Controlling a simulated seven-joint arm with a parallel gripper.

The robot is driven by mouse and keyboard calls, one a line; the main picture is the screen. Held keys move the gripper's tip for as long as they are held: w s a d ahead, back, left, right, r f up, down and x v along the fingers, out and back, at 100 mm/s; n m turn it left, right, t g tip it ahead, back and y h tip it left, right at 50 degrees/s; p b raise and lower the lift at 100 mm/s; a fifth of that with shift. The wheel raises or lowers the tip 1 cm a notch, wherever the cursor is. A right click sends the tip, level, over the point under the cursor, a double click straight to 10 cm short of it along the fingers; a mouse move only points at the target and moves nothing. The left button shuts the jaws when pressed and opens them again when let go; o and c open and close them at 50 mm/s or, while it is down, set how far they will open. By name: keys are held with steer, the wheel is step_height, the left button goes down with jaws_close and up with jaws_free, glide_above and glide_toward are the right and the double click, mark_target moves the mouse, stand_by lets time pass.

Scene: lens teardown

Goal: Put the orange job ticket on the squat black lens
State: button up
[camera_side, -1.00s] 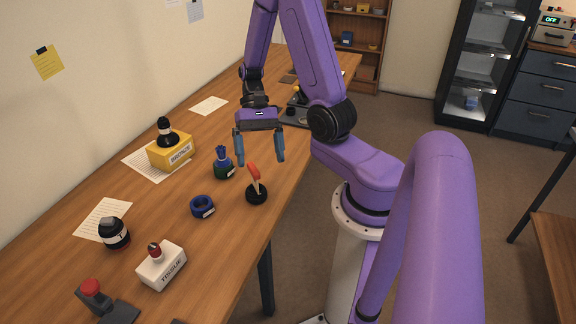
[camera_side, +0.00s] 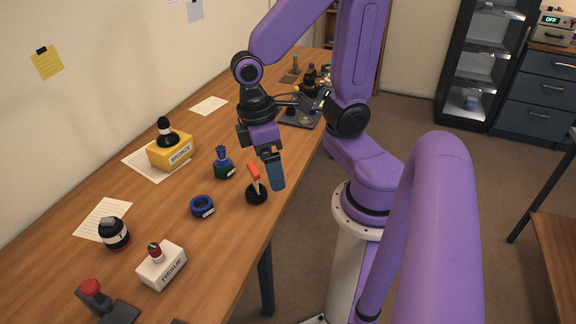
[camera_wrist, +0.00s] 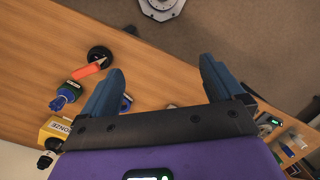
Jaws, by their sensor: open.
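An orange upright piece (camera_side: 254,171), probably the job ticket, has a pale stem and stands tilted in a round black base (camera_side: 257,194) near the table's front edge. The wrist view shows the orange piece (camera_wrist: 88,70) and its black base (camera_wrist: 99,54) left of the fingers. My gripper (camera_side: 271,168) is open and empty, pointing down just right of and behind the orange piece; its fingers also show in the wrist view (camera_wrist: 160,78). I cannot tell which black object is the squat lens; several dark pieces (camera_side: 309,80) stand at the far end.
A green-and-blue jar (camera_side: 224,165) and a blue ring (camera_side: 202,207) are left of the black base. A dark tray (camera_side: 302,118) lies behind.

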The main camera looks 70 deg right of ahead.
steer(key=s+n, duration=0.1)
steer(key=s+a+r+n+t, duration=0.1)
steer(key=s+n, duration=0.1)
steer(key=s+a+r+n+t, duration=0.1)
steer(key=n, duration=0.1)
steer(key=shift+s+a+r+y, duration=0.15)
steer(key=shift+s+a+y, duration=0.1)
steer(key=shift+s+y, duration=0.1)
stand_by(1.1)
